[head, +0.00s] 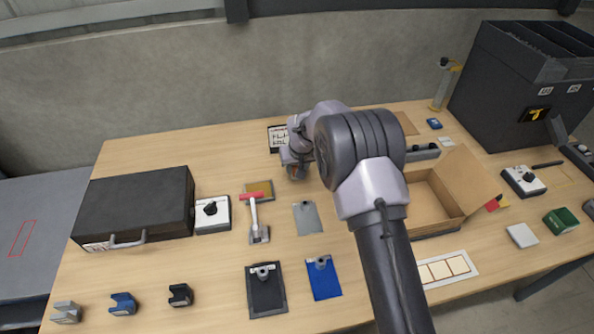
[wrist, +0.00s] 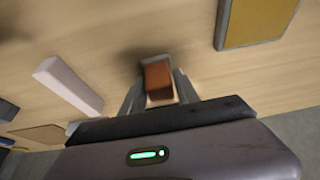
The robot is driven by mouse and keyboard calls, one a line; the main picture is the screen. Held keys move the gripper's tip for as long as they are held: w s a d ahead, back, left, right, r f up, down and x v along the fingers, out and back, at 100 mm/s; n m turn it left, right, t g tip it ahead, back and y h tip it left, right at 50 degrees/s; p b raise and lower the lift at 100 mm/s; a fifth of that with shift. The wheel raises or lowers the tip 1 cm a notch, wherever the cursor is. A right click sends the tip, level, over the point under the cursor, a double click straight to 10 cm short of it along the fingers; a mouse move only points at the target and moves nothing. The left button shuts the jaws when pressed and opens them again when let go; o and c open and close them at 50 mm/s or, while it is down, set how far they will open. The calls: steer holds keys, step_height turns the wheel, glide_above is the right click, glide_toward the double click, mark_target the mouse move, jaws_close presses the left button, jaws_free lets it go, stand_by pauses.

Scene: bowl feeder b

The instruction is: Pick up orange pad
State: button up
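The orange pad (wrist: 158,80) looks like a small orange-brown block and sits between the two fingers of my gripper (wrist: 160,88) in the wrist view. Both fingers lie close against its sides, and a grey edge shows at its far end. A dark shadow lies on the wood beyond it, so the block appears a little above the table. In the head view my gripper (head: 297,174) points down over the back middle of the table, with a bit of orange at its tip. My arm hides part of the area around it.
A gold panel (head: 259,187) lies behind a red-handled clamp (head: 256,215). A black case (head: 135,207) stands left, and an open cardboard box (head: 432,200) stands right. A grey plate (head: 307,218) lies in front of my gripper. A pale bar (wrist: 68,85) shows in the wrist view.

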jaws_close()
step_height(320, 180, up, 10)
steer(key=p, duration=0.3)
steer(key=shift+r, duration=0.1)
